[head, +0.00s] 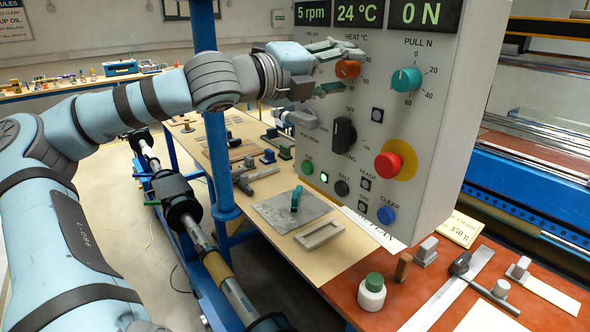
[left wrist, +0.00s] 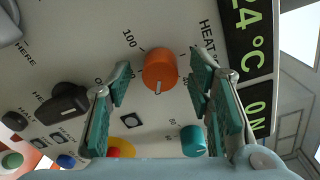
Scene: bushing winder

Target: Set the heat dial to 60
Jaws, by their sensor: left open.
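The orange heat dial (head: 347,69) sits high on the grey control panel (head: 440,140), under the green 24 °C display (head: 358,13). My left gripper (head: 332,68) is open at the dial, one finger above and one below it. In the left wrist view the dial (left wrist: 160,69) lies between the two green-padded fingers (left wrist: 160,77), with visible gaps on both sides. The scale number at the mark is not readable. My right gripper is not visible.
The teal pull dial (head: 406,80) is right of the heat dial. A black selector knob (head: 343,132) and a red stop button (head: 388,165) are below.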

